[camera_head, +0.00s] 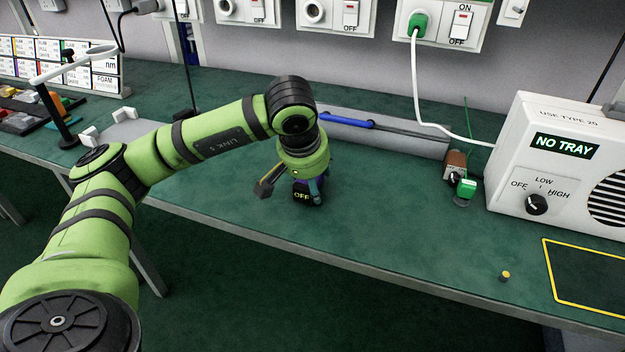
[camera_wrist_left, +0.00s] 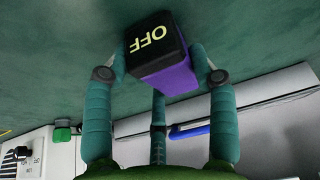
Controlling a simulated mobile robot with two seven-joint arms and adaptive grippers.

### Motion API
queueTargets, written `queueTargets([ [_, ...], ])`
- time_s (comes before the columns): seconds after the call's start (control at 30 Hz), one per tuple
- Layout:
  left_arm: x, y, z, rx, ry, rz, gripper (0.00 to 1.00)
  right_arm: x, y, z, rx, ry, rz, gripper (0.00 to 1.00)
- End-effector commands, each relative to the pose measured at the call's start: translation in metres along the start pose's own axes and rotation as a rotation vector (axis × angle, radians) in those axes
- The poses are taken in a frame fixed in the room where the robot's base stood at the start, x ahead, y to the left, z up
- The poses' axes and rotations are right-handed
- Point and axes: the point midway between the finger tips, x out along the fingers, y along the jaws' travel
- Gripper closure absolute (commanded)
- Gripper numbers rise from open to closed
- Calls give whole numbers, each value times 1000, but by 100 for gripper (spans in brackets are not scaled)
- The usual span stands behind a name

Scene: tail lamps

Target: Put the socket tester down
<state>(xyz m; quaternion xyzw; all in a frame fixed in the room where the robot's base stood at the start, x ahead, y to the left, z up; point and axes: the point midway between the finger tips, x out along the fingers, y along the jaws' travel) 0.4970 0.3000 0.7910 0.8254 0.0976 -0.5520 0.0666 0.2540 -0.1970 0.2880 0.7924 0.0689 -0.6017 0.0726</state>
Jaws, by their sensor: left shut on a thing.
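The socket tester (camera_head: 302,195) is a small block with a black end marked OFF and a purple body. It shows large in the left wrist view (camera_wrist_left: 165,78). My left gripper (camera_head: 292,191) points down over the green bench top and is shut on the tester, with teal fingers on either side of it in the left wrist view (camera_wrist_left: 163,62). The tester is at or just above the bench top; I cannot tell whether it touches. Part of it is hidden by the fingers in the head view. My right gripper is not in view.
The green bench top (camera_head: 390,215) is clear around the tester. A blue rod (camera_head: 345,121) lies behind. A white NO TRAY box (camera_head: 560,165), a green plug (camera_head: 465,190), a small yellow-topped peg (camera_head: 505,276) and a yellow outline (camera_head: 580,302) are to the right.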

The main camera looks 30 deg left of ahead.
Motion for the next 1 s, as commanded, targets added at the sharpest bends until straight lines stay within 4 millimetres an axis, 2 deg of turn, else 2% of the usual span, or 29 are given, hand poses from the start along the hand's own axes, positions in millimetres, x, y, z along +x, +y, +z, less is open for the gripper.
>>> queueTargets([
  [0.33,5,0,2,-1,2,1,81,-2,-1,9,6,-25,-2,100],
  [0.37,3,0,1,-1,2,1,30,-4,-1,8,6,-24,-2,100],
  [0.4,3,0,1,-1,1,1,19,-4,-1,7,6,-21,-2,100],
  [0.87,-1,0,-1,-1,1,1,19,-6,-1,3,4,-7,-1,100],
  [1.0,-24,1,-2,-1,6,3,19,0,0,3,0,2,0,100],
])
